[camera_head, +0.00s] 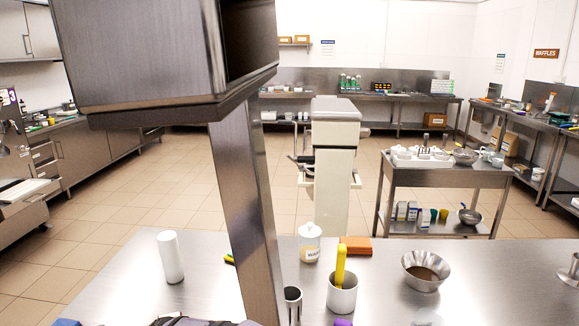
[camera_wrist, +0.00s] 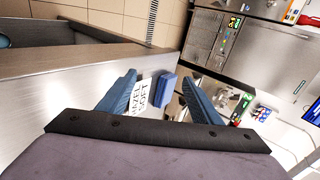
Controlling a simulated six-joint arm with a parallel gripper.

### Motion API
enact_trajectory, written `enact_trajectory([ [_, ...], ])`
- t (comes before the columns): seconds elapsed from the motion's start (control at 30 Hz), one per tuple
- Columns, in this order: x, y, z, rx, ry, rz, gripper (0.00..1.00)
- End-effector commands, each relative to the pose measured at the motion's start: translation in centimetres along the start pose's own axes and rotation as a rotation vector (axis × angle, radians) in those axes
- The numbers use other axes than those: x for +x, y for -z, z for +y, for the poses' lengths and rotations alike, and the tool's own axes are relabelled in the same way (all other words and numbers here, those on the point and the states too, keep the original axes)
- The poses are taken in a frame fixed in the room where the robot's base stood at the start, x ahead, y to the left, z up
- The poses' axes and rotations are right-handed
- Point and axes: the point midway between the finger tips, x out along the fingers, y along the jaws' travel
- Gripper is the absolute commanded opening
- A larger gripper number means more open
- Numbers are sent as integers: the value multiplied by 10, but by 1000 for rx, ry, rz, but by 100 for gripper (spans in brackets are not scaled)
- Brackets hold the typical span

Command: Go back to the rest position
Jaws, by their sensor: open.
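My gripper (camera_wrist: 160,78) shows in the wrist view with its two blue fingers spread apart. Nothing is gripped between them. Beyond the fingers are a white card with dark lettering (camera_wrist: 147,103), partly hidden, and a small blue block (camera_wrist: 167,88). I cannot tell how far they are from the fingertips. In the head view I cannot make out the fingers; a dark padded shape lies at the bottom edge.
The steel worktop (camera_head: 120,270) holds a white cylinder (camera_head: 171,257), a lidded jar (camera_head: 310,242), an orange block (camera_head: 356,245), a metal cup (camera_head: 342,295) with a yellow-handled tool (camera_head: 341,265), and a metal bowl (camera_head: 426,271). A cart (camera_head: 445,177) stands behind. Open floor lies left.

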Motion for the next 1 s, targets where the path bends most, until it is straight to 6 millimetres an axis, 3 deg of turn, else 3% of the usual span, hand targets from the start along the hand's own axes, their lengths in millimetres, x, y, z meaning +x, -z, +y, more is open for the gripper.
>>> enact_trajectory([
  [0.03,-12,-17,32,62,-50,-63,59],
  [0.2,-45,-59,117,234,-195,-185,59],
  [0.4,-94,-121,192,437,-343,-319,59],
  [0.47,-113,-132,212,478,-384,-342,59],
  [0.67,-181,-91,280,345,-507,-247,59],
  [0.8,-240,-65,334,233,-629,-169,59],
  [1.0,-312,-51,392,120,-794,-102,59],
])
